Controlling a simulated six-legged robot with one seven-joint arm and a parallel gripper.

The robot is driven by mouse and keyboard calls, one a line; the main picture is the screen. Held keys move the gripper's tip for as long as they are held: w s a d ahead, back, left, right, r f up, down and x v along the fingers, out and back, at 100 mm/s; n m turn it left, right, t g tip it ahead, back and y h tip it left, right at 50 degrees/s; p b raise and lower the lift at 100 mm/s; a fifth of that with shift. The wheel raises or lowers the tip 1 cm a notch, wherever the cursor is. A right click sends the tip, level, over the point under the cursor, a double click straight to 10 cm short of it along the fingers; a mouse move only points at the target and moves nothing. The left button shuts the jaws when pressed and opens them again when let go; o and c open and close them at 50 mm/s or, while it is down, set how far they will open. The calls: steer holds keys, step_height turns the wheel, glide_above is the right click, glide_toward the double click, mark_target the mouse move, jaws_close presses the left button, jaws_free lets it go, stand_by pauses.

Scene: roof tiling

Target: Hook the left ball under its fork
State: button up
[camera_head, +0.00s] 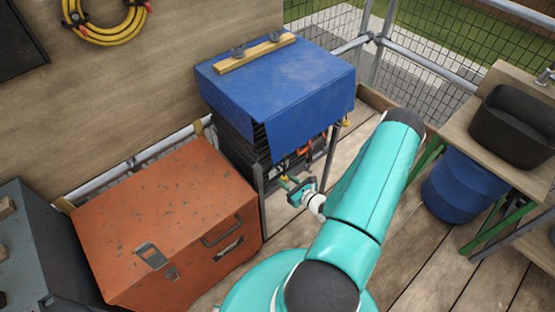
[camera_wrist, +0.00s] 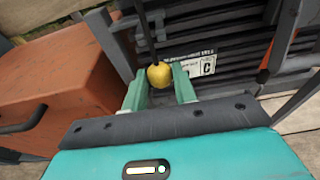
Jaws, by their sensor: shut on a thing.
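A yellow ball (camera_wrist: 160,75) hangs on a dark cord in the wrist view. My gripper (camera_wrist: 160,88) is shut on the ball, with its pale green fingers on either side. In the head view my gripper (camera_head: 296,190) is low in front of the frame, below the blue cover (camera_head: 285,90); the ball is small there. Another yellow ball (camera_head: 345,122) hangs at the cover's right corner.
An orange metal chest (camera_head: 165,225) stands close to the left of the frame. A dark stack (camera_wrist: 225,70) with a white label lies behind the ball. A blue barrel (camera_head: 465,190) and a bench with a black basin (camera_head: 515,125) stand at the right.

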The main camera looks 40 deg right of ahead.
steer(key=shift+w+f, duration=0.15)
steer(key=shift+w, duration=1.9)
steer(key=shift+r, duration=0.9)
steer(key=o, duration=0.8)
steer(key=shift+o, duration=0.7)
steer(key=o, duration=0.4)
